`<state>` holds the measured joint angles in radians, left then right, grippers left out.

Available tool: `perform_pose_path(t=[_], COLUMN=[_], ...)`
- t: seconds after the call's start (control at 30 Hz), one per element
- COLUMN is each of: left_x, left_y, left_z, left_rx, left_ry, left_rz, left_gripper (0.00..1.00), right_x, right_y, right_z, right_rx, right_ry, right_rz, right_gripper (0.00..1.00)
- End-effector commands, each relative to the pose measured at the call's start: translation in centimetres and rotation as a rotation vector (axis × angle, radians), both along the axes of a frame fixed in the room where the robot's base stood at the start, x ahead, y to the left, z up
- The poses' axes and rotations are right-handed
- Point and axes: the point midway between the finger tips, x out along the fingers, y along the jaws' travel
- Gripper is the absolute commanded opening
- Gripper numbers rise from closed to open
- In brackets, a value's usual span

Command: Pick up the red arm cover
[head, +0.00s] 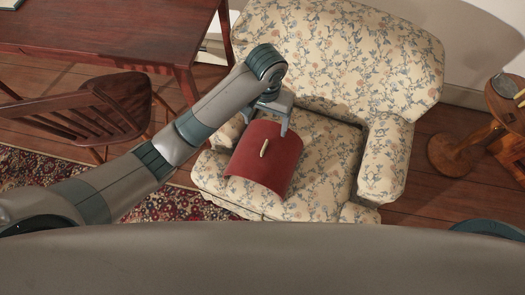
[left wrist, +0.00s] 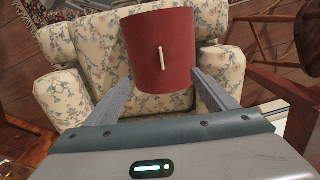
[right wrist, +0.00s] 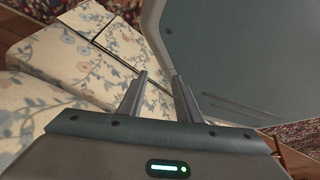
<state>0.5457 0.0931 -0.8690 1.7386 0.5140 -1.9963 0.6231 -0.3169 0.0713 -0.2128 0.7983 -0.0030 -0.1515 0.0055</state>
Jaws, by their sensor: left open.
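The red arm cover (head: 262,175) is a curved red piece with a pale bar-shaped handle (head: 264,147) on top. It lies at the left arm side of the floral armchair (head: 340,60). My left gripper (head: 266,125) is open at the cover's far edge, its fingers apart and empty. In the left wrist view the cover (left wrist: 160,65) shows beyond and between the fingertips (left wrist: 162,77), with the handle clear of them. My right gripper (right wrist: 160,76) is seen only in its own wrist view, with a gap between its empty fingers, near floral upholstery (right wrist: 60,75).
A dark red wooden table (head: 110,30) and a wooden chair (head: 95,115) stand left of the armchair. A small round wooden side table (head: 470,150) stands at the right. A patterned rug (head: 165,205) lies on the wooden floor.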

Motion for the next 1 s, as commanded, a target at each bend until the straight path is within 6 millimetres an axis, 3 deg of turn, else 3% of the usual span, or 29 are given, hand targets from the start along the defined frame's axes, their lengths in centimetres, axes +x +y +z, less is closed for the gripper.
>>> perform_pose_path(t=[0.27, 0.47, 1.0], left_x=[0.0, 0.0, 0.0], left_y=[0.0, 0.1, 0.1], left_z=[-0.1, -1.5, -10.5], left_rx=[0.0, 0.002, 0.002], left_ry=[0.0, 0.001, 0.002], left_rz=[0.002, 0.004, 0.004], left_gripper=[0.78, 0.78, 0.78], right_x=[0.0, -0.4, -2.6], right_y=[0.0, -0.1, -0.9], right_z=[0.0, 0.0, -0.2], right_rx=[0.0, -0.002, -0.018], right_ry=[0.0, 0.01, 0.065], right_rz=[0.0, 0.0, -0.001], right_gripper=[0.31, 0.31, 0.31])
